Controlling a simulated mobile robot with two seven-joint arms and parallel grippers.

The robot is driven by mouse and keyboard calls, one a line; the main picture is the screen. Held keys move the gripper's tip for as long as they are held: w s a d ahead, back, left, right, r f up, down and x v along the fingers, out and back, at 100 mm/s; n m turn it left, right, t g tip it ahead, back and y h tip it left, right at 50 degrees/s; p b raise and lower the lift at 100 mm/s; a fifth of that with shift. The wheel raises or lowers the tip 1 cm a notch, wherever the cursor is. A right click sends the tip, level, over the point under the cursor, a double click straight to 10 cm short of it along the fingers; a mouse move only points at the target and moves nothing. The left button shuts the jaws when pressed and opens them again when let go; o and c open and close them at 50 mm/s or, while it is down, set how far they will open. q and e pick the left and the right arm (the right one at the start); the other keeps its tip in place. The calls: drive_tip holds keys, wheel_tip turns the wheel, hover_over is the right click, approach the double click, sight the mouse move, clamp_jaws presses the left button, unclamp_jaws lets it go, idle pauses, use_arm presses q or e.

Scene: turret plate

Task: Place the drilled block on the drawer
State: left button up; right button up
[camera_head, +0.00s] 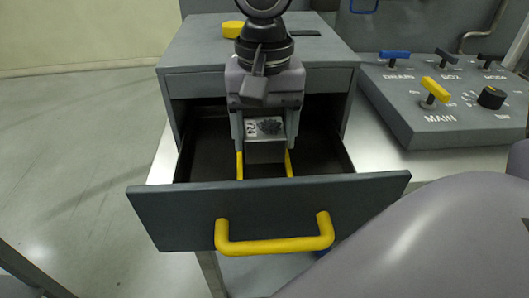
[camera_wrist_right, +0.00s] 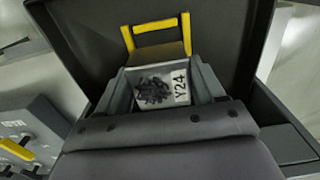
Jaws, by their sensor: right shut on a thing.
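My right gripper (camera_head: 265,145) points down into the open drawer and is shut on a grey block (camera_head: 265,153). The block's top carries a dark patch and a "Y24" label; it also shows in the right wrist view (camera_wrist_right: 160,88), between the two grey fingers. No drilled hole can be made out. The drawer (camera_head: 160,207) is pulled out, with a dark inside and a yellow handle on its front. I cannot tell whether the block touches the drawer floor. My left gripper is not in view.
The grey cabinet (camera_head: 195,52) has a yellow item (camera_head: 232,29) and a dark flat item (camera_head: 305,33) on top. A control panel (camera_head: 440,134) with levers and a knob stands to the right. The drawer floor is bare left and right of the gripper.

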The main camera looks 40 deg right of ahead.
sight(265, 154)
drive_tip(key=shift+f, duration=2.1)
drive_tip(key=shift+f+b, duration=0.1)
drive_tip(key=shift+b, duration=0.2)
drive_tip(key=o, duration=1.5)
wheel_tip(265, 154, up, 12)
drive_tip(key=shift+r+p, duration=0.15)
drive_tip(key=shift+p, duration=0.65)
